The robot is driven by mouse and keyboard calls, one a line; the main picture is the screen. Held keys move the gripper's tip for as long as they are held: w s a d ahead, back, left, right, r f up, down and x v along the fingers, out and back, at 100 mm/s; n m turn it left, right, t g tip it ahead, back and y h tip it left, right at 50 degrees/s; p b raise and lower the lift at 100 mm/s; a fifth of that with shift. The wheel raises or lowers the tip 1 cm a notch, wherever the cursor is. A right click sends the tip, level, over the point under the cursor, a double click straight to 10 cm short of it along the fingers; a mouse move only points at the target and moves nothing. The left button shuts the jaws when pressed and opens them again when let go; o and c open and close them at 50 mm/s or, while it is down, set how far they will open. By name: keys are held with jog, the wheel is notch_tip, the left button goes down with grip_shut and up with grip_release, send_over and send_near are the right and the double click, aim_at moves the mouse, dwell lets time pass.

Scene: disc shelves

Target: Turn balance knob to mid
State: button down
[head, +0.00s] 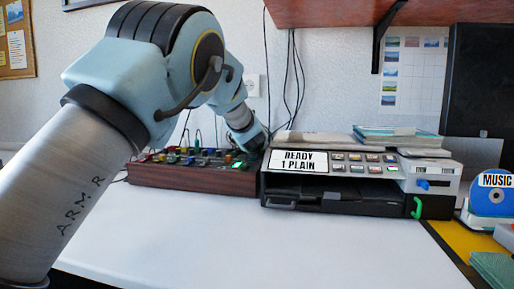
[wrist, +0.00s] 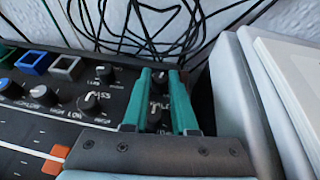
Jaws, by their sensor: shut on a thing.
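The mixing console (head: 190,177) is a dark panel with wooden sides, standing on the white table. My gripper (wrist: 160,75) has two green fingers and reaches down at the console's far right corner; it shows in the head view (head: 258,142) mostly hidden by my wrist. In the wrist view the fingers are shut on a small dark knob, the balance knob (wrist: 160,80), with its label mostly hidden between them. Its pointer direction cannot be made out. The bass knob (wrist: 92,104) is to the left.
A grey and black machine (head: 340,190) with a "READY 1 PLAIN" display stands close to the right of the console, papers and books on top. Black cables (wrist: 140,25) hang behind the console. Coloured square buttons (wrist: 33,62) lie left. The white table front (head: 260,235) is clear.

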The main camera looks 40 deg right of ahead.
jog(key=shift+s, duration=0.1)
jog(key=c, duration=1)
grip_release()
jog(key=v, duration=1)
jog(key=shift+s+a+r, duration=0.2)
jog(key=shift+a, duration=0.1)
jog(key=shift+b, duration=0.3)
